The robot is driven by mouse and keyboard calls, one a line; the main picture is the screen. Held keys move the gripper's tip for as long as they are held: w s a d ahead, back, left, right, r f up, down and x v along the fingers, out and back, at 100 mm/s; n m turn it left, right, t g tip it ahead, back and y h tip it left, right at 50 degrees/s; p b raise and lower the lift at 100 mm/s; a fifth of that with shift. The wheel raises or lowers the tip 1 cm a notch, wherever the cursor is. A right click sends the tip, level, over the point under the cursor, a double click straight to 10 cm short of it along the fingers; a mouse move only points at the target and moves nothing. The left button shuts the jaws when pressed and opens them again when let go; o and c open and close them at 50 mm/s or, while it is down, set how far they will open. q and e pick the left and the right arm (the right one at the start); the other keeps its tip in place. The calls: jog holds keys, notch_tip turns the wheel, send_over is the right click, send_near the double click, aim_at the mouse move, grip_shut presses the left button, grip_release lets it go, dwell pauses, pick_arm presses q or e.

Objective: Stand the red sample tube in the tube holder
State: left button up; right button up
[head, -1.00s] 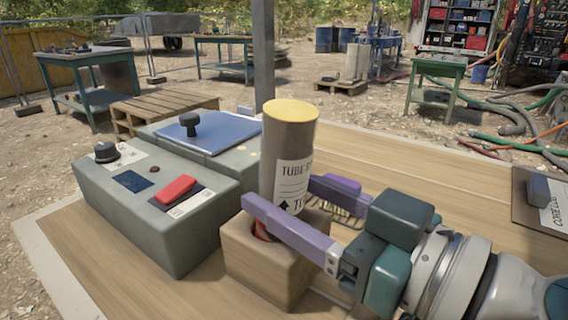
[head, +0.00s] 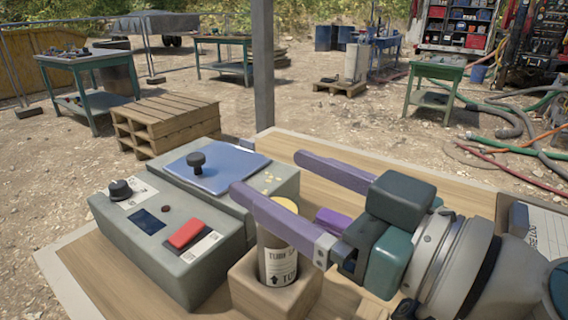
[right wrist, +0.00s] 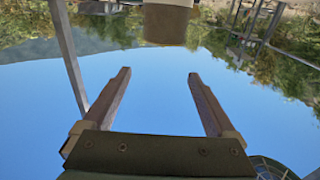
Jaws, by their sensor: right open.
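The sample tube (head: 278,262), with a grey-brown body, yellow top and white label, stands upright in the wooden block holder (head: 245,287); I see no red on it now. Its lower end is hidden inside the block, and a finger covers part of its upper side. My left gripper is not in view.
A grey control box (head: 165,245) with a red switch and a unit with a blue lid (head: 215,172) stand left of the holder. A purple object (head: 335,222) lies behind the gripper. A clipboard-like sheet (head: 540,232) is at right. The far tabletop is mostly clear.

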notch_tip(320, 180, up, 12)
jog(key=p, duration=0.9)
jog(key=shift+f+p, duration=0.15)
jog(key=shift+p, duration=0.15)
